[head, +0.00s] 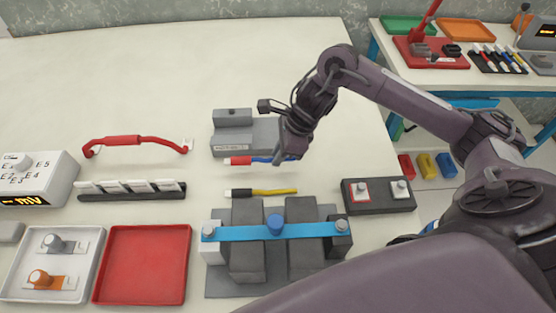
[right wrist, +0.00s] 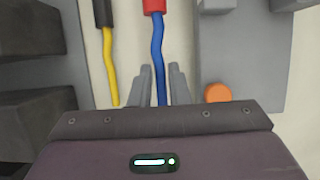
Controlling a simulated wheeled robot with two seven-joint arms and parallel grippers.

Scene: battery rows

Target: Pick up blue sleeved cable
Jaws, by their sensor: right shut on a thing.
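The blue sleeved cable (head: 260,159) has a red end piece and lies in front of the grey stepped block on the table in the head view. It also shows in the right wrist view (right wrist: 157,50), running down from its red end between the fingers. My right gripper (head: 287,155) is shut on the blue cable, near the end away from the red piece. In the right wrist view its fingers (right wrist: 162,84) are on either side of the cable. Whether the cable is clear of the table is hard to tell. My left gripper is not in view.
A yellow cable (head: 275,192) with a black end lies just nearer. The grey stepped block (head: 232,141) stands close behind. Dark battery blocks under a blue bar (head: 255,233) are in front. A red tray (head: 143,267) is at front left. The table's back left is clear.

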